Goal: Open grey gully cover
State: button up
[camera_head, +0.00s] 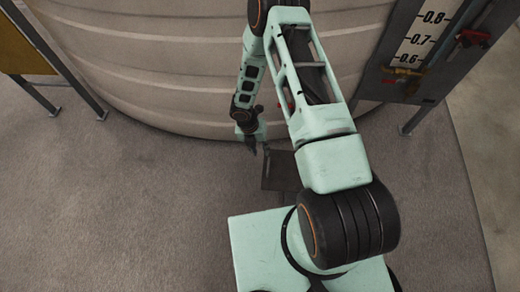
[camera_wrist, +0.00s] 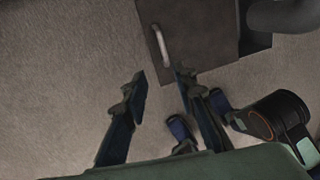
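The grey gully cover (camera_wrist: 205,28) is a flat, dark grey-brown square plate at the top middle of the wrist view. A pale metal bar handle (camera_wrist: 161,46) stands near its left edge. In the head view the cover (camera_head: 278,172) lies on the floor in front of the tank, partly hidden by my arm. My gripper (camera_wrist: 160,76) is open and empty. Its two fingers are spread below the handle in the wrist view, with the handle seen between and beyond their tips. In the head view my gripper (camera_head: 252,146) is just left of the cover, near its upper left corner.
A large ribbed beige tank (camera_head: 170,70) stands close behind the cover. A grey panel with a level scale (camera_head: 420,45) and valves is at the right, and a yellow panel on legs (camera_head: 20,50) at the left. The carpet-like floor (camera_head: 120,200) at left is clear.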

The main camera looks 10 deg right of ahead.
dwell(0.3)
notch_tip(320, 180, up, 12)
jog(key=a, duration=0.2)
jog(key=shift+w, duration=0.35)
jog(key=shift+a+f, duration=0.1)
jog(key=shift+f, duration=0.05)
jog(key=d+f+b, duration=0.1)
jog(key=f+b, duration=0.2)
jog(key=f, duration=0.5)
jog(key=d+f+b, duration=0.2)
jog(key=f+b, duration=0.1)
jog(key=f, duration=0.5)
jog(key=d+f+b, duration=0.2)
jog(key=f+b, duration=0.1)
jog(key=f, duration=0.5)
jog(key=shift+s+d+b, duration=0.25)
jog(key=shift+s+b, duration=0.1)
jog(key=shift+s, duration=0.05)
jog(key=shift+c, duration=0.3)
grip_shut()
